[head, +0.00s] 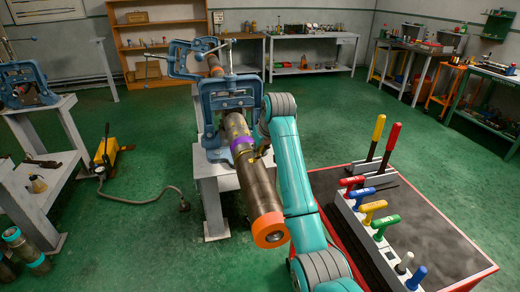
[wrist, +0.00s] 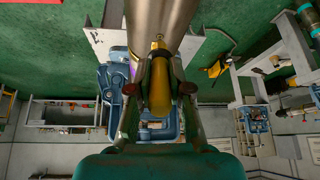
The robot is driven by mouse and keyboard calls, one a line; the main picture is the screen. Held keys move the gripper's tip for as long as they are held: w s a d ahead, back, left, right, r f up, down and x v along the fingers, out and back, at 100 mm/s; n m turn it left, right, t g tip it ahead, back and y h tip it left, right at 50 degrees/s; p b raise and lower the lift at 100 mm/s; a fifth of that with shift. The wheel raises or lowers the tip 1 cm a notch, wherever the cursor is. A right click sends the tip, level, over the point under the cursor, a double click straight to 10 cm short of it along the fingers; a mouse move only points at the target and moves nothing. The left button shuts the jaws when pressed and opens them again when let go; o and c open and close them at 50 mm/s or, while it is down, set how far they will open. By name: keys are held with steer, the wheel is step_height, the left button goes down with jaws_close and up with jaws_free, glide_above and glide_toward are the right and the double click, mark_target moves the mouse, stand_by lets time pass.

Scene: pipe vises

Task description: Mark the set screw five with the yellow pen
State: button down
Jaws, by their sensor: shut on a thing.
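My gripper (wrist: 160,88) is shut on the yellow pen (wrist: 159,100) in the wrist view. The pen's narrow tip points up the picture and overlaps the grey metal pipe (wrist: 162,18); I cannot tell whether it touches. In the head view the pipe (head: 260,188) sticks out of a blue vise (head: 229,92) toward me, with a purple band and an orange end ring. My gripper (head: 263,150) is at the pipe's right side, just nearer than the purple band, partly hidden by my arm. I cannot make out set screw five or its number.
A red-edged cart (head: 440,230) with a rack of coloured-handled tools stands at right. A white stand (head: 213,180) bears the vise. Another white table (head: 35,205) is at left, with a yellow pump (head: 107,150) and hose on the green floor between.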

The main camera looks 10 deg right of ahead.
stand_by(0.4)
steer(key=shift+w+f, duration=0.2)
steer(key=shift+f, duration=0.1)
steer(key=shift+w+f, duration=0.1)
steer(key=shift+f, duration=0.2)
stand_by(1.6)
steer(key=shift+v, duration=2.55)
